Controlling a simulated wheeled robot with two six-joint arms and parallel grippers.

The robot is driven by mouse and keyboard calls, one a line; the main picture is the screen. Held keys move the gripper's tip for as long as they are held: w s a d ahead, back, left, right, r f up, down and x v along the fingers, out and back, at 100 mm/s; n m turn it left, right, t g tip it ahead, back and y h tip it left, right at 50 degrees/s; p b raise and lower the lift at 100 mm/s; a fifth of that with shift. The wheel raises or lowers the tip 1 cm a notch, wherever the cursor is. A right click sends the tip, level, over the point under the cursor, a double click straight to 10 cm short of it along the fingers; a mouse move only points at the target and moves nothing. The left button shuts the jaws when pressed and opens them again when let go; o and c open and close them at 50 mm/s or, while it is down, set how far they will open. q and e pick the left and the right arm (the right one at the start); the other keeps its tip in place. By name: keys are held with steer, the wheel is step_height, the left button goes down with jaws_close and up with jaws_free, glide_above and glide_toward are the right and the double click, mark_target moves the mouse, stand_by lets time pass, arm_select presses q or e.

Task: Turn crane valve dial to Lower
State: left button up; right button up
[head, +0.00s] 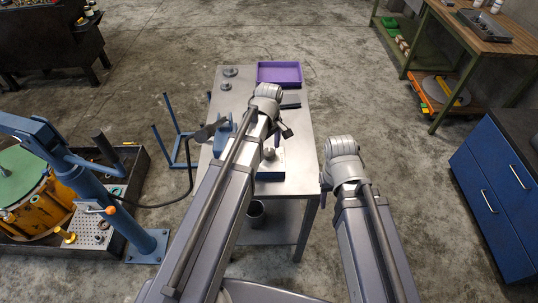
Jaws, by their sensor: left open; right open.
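The blue crane (115,200) stands at the left, its post on a base plate on the floor. A small orange-tipped lever (109,210) sits on its post. It may be the valve dial; its setting is too small to read. My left gripper (284,131) is over the metal table, right of and apart from the crane. It is open, but my arm hides much of it. My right gripper (325,186) is at the table's right edge, far from the crane. It is open and mostly hidden behind its wrist. I see nothing held in either.
The metal table (302,122) carries a purple tray (279,73) and several small parts. A black hose (160,205) runs from the crane toward the table. A yellow machine (45,212) sits in a dark bin at left. Blue drawers (492,205) stand at right.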

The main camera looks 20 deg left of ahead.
arm_select(q)
steer(key=shift+f, duration=0.35)
jaws_close()
stand_by(0.5)
